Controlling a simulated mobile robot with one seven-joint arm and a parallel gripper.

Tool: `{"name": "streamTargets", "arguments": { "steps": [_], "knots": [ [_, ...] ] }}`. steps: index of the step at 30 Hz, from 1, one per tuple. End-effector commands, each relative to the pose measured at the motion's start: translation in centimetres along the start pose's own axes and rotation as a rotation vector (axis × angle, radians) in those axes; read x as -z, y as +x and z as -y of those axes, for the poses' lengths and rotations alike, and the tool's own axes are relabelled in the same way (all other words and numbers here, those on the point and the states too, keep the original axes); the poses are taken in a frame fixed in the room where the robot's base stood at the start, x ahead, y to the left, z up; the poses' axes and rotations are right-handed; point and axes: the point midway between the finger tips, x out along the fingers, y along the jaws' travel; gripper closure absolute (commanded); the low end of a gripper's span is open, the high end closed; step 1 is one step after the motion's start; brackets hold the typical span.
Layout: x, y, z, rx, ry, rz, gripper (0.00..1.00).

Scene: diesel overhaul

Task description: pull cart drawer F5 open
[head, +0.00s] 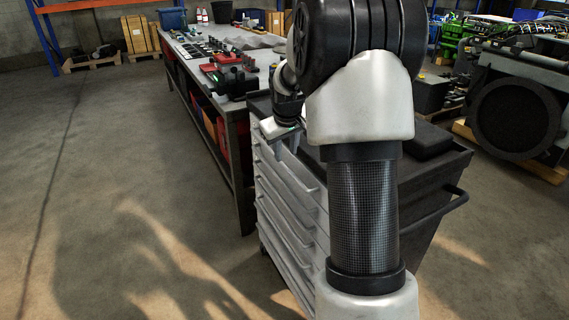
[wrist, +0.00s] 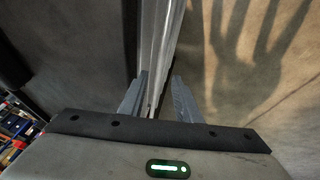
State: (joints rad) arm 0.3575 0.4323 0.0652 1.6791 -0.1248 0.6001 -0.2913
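The tool cart (head: 390,205) stands right of centre in the head view, partly hidden behind my arm. Its left face has a stack of several pale grey drawers (head: 285,205) with long lip handles, all looking shut. No label is readable, so I cannot tell which is F5. My gripper (head: 297,142) is by the upper part of the drawer face. In the wrist view my gripper (wrist: 158,80) has its two fingers apart. A pale drawer edge or handle (wrist: 160,45) runs between the fingertips; I cannot tell whether they touch it.
A long workbench (head: 238,125) with tools and parts stands behind the cart. The cart has a black push handle (head: 447,205) at right. An engine on a pallet (head: 515,115) stands at far right. The floor (head: 130,200) left of the drawers is clear.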

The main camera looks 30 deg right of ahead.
Motion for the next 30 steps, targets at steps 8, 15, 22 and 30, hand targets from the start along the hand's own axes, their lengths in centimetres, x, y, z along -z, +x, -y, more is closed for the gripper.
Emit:
{"name": "streamTargets", "arguments": {
  "steps": [8, 15, 22, 30],
  "knots": [
    [0.0, 5.0, 0.0, 0.001, 0.002, 0.001, 0.7],
    [0.0, 6.4, 0.0, 0.0, 0.002, -0.001, 0.7],
    [0.0, 6.4, 0.0, 0.0, 0.001, -0.001, 0.7],
    [0.0, 6.3, 0.0, 0.0, 0.001, -0.001, 1.0]
  ]
}}
